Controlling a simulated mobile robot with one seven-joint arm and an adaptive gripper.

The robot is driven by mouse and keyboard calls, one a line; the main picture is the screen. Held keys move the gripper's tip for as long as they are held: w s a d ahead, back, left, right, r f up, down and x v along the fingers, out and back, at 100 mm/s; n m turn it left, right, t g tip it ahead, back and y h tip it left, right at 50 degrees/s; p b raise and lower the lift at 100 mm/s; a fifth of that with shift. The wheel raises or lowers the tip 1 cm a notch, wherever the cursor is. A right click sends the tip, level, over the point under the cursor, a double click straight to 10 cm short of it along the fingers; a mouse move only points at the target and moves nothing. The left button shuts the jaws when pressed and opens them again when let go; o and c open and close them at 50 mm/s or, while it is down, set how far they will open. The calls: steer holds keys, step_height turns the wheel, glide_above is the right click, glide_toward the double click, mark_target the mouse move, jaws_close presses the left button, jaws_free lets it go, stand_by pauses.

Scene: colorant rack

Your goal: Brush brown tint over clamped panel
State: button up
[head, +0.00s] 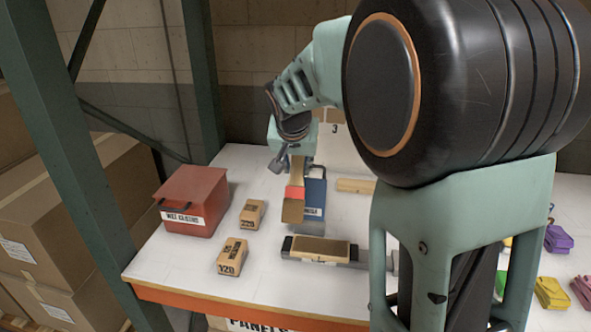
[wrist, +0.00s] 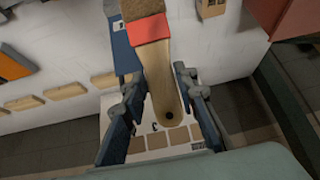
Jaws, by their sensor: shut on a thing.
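My gripper (head: 293,150) is shut on the wooden handle of a brush, which also shows between the fingers (wrist: 157,78) in the wrist view. The brush (head: 295,192) has a red band and brown bristles, and hangs bristles down above the table. In the wrist view its red band (wrist: 148,29) and bristles are at the top. A blue tin (head: 316,192) stands just behind and right of the brush; it is partly hidden in the wrist view (wrist: 122,40). The wooden panel (head: 320,249) lies flat in a dark grey clamp (head: 350,256), nearer the front edge and apart from the bristles.
A red box marked for wet cloths (head: 190,200) stands at the left. Two small tan blocks, one marked 220 (head: 252,213) and one Y20 (head: 232,256), lie between it and the panel. Coloured clips (head: 552,292) lie far right. My arm hides much of the table's right side.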

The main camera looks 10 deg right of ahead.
steer(key=shift+r+p, duration=0.5)
steer(key=shift+r, duration=0.6)
